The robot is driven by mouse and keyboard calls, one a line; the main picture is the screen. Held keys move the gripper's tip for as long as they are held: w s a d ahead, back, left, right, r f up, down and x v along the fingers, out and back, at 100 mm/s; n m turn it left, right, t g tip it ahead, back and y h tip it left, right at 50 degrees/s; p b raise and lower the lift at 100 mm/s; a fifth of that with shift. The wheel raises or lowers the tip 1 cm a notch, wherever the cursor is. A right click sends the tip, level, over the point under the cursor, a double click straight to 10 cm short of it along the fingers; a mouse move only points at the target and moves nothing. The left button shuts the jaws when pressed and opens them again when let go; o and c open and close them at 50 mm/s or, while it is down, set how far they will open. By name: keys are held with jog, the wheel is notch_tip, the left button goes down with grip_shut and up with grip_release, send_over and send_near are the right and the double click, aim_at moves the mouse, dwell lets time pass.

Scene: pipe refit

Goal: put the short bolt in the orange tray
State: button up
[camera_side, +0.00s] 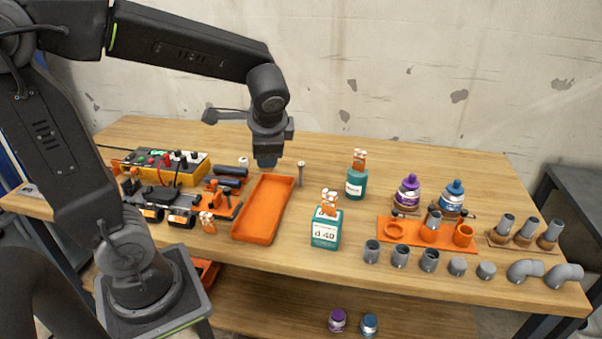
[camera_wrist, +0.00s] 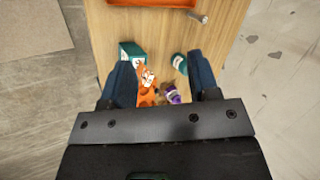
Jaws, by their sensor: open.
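A grey bolt (camera_side: 301,173) stands upright on the table just right of the orange tray (camera_side: 249,236). It is the only bolt I can make out clearly. The tray is long, shallow and looks empty. In the wrist view the bolt (camera_wrist: 199,17) is near the top edge, beside a strip of the tray (camera_wrist: 160,3). My gripper (camera_side: 266,161) is above the table behind the tray's far end, left of the bolt and apart from it. In the wrist view its two blue fingers (camera_wrist: 161,75) are spread, with nothing held between them.
A teal box (camera_side: 326,235) and a teal bottle (camera_side: 356,183) stand right of the tray. Purple (camera_side: 408,193) and blue (camera_side: 452,197) bottles, an orange holder (camera_side: 399,243) and several grey pipe pieces lie farther right. A yellow control box (camera_side: 170,168) and tools crowd the left.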

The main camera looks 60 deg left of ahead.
jog(key=w+a+f+m+g+y, duration=0.1)
jog(key=w+a+f+m+y, duration=0.2)
jog(key=w+a, duration=0.3)
jog(key=w+a+f+m+g+y, duration=0.1)
jog(key=w+a+f+m+y, duration=0.25)
jog(key=w+a, duration=0.3)
jog(key=m+t+y, duration=0.4)
jog(key=m+y, duration=0.1)
jog(key=m, duration=0.4)
send_over(303, 166)
jog(key=f, duration=0.9)
jog(key=shift+s+a+f, duration=0.2)
jog(key=shift+a+f, duration=0.05)
jog(key=shift+f, duration=0.05)
jog(key=shift+w+a+f, duration=0.1)
jog(key=shift+w+f, duration=0.1)
jog(key=shift+f, duration=0.5)
notch_tip(303, 166, down, 6)
jog(key=shift+r, duration=0.1)
jog(key=shift+x, duration=0.95)
jog(key=shift+w+a, duration=0.15)
jog(key=shift+a, duration=0.35)
jog(key=shift+c, duration=0.4)
grip_shut()
